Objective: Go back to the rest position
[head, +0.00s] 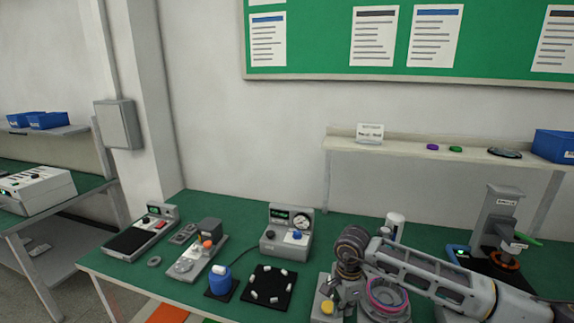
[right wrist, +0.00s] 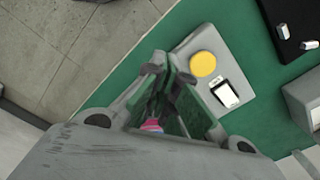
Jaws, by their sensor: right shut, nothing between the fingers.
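My right arm reaches in from the right in the head view. Its gripper (head: 349,296) points down near the front edge of the green table (head: 240,205). In the right wrist view the fingers of this gripper (right wrist: 164,62) meet at their tips, with nothing held between them. A grey plate with a yellow button (head: 327,307) lies beside the gripper; the button also shows in the right wrist view (right wrist: 203,64). A pink ring (head: 388,307) on a round grey fixture is partly hidden under my arm. My left gripper is not in view.
A black mat with white pieces (head: 268,287), a blue cylinder (head: 219,278) and a gauge box (head: 286,238) stand left of the gripper. A grey press (head: 497,222) stands at the right. A shelf (head: 400,149) runs along the wall behind.

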